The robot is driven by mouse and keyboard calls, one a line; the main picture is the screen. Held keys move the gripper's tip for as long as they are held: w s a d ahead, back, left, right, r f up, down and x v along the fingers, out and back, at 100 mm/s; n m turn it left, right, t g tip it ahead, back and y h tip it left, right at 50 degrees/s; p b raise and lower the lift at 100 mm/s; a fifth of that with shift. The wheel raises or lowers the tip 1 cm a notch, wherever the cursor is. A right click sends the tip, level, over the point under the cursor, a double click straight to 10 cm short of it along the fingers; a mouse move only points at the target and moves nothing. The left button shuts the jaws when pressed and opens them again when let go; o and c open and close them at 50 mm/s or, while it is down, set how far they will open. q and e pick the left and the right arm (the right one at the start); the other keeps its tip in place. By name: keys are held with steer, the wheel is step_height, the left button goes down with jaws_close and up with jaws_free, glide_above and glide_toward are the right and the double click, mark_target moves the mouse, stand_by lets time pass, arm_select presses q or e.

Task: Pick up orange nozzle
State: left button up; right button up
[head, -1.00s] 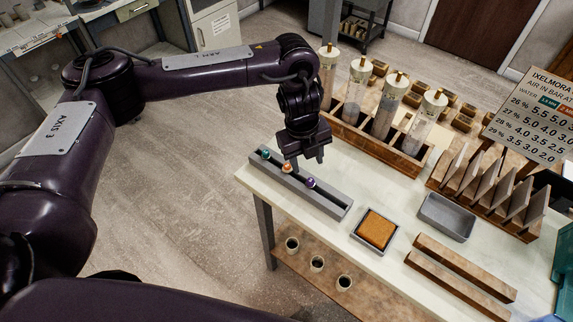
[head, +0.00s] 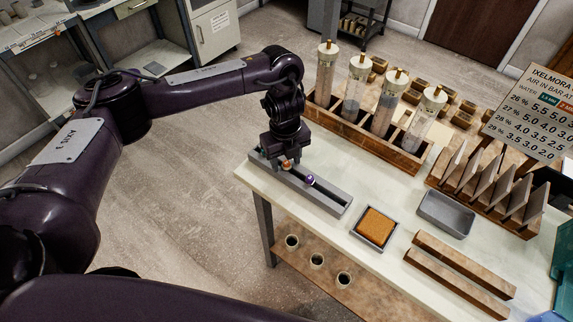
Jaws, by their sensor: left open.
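The orange nozzle (head: 287,164) stands in a long grey rack (head: 328,200) at the left edge of the table. A purple nozzle (head: 310,180) stands in the same rack, nearer and to the right. My left gripper (head: 281,158) is open and low over the far part of the rack, right at the orange nozzle. Its fingers partly cover the nozzle, and I cannot tell whether they touch it. The teal nozzle is hidden behind the gripper. My right gripper is not in view.
A wooden rack (head: 365,145) with several tall clear cylinders stands behind the grey rack. A tray with an orange-brown pad (head: 376,227), an empty grey tray (head: 446,214) and a slotted wooden stand (head: 486,190) are to the right. Bare tabletop lies between them.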

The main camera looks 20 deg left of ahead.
arm_select(q)
jaws_close()
stand_by(0.3)
